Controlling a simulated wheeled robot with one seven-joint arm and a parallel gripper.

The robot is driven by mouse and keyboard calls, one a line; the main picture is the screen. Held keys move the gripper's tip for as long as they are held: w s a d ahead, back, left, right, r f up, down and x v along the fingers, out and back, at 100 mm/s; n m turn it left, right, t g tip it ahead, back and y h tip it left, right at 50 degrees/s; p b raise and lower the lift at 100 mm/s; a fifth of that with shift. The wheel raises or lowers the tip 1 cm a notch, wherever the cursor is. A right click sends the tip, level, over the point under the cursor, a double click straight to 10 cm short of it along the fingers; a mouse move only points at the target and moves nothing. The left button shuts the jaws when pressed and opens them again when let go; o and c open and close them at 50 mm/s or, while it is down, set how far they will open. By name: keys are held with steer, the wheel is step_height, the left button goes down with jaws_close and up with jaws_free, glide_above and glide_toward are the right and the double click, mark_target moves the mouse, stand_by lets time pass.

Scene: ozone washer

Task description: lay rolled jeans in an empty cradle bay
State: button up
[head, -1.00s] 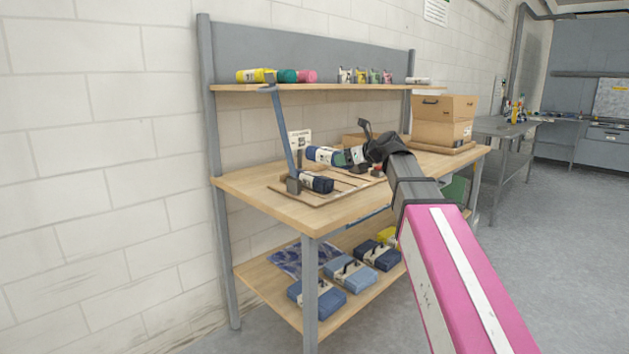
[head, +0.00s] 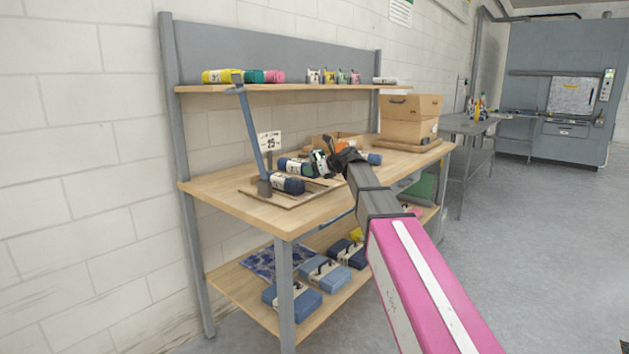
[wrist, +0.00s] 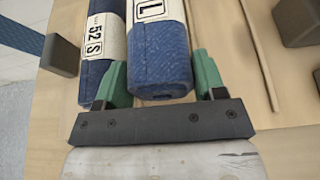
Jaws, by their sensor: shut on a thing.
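My gripper (wrist: 157,85) has green fingers on both sides of a blue jeans roll with a white band marked "L" (wrist: 158,50). It is shut on the near end of this roll. In the head view the held roll (head: 292,165) points left from my gripper (head: 318,162), low over the cradle (head: 245,189). A second dark blue roll (head: 288,185), banded "52 S" in the wrist view (wrist: 98,50), lies in the cradle, beside and roughly parallel to the held one. Whether the held roll touches the cradle is hidden.
A slanted blue post (head: 250,130) stands at the cradle's left end, with a "25" sign (head: 269,143) behind. Another blue roll (head: 373,158) lies right of my gripper. Cardboard boxes (head: 408,120) stand at the table's right end. A shelf (head: 300,88) with coloured rolls runs above.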

mark_target(315, 178)
steer(key=shift+f, duration=1.9)
steer(key=o, duration=1.1)
steer(key=shift+f, duration=0.1)
steer(key=shift+o, duration=0.2)
steer(key=v, duration=1.2)
steer(key=shift+s, duration=0.1)
